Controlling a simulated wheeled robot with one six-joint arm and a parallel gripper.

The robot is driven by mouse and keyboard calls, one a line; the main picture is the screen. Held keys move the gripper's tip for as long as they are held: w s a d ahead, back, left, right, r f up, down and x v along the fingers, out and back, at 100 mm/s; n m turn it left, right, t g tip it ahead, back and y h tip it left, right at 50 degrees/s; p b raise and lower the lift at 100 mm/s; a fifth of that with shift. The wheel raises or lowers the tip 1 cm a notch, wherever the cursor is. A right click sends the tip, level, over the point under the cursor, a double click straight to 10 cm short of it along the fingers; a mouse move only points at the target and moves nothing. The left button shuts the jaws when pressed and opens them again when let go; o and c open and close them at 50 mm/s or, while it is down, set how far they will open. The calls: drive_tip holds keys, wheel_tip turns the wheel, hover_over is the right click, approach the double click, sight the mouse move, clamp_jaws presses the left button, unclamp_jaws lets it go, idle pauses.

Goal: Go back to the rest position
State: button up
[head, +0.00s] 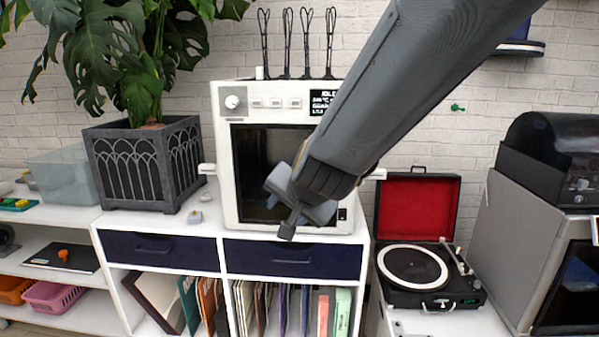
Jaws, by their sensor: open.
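My gripper (281,210) is in the middle of the head view, at the end of my grey arm, which comes in from the top right. It is in front of the lower part of a white machine with a dark window (262,150). The gripper is open and I see nothing between its fingers. The arm hides the right part of the machine's front.
The machine stands on a white cabinet (222,231) with dark blue drawers. A potted plant (147,165) is at its left. A record player (425,270) with a red-lined open lid is at the right. Small grey pieces (194,217) lie on the cabinet top.

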drive_tip(key=s+d+f+n+g+h+p, duration=0.1)
drive_tip(key=s+d+f+g, duration=0.3)
drive_tip(key=s+d, duration=0.6)
drive_tip(key=s+d+f+n+g+h+p, duration=0.1)
drive_tip(key=s+d+f+n+g+h, duration=0.1)
drive_tip(key=s+d+f+n+g, duration=0.2)
drive_tip(key=s+d+f+g, duration=0.1)
drive_tip(key=s+d+f, duration=0.2)
drive_tip(key=s+d, duration=0.4)
drive_tip(key=shift+s+d+f+n, duration=0.25)
drive_tip(key=shift+d+f+n, duration=0.05)
drive_tip(key=shift+d, duration=0.35)
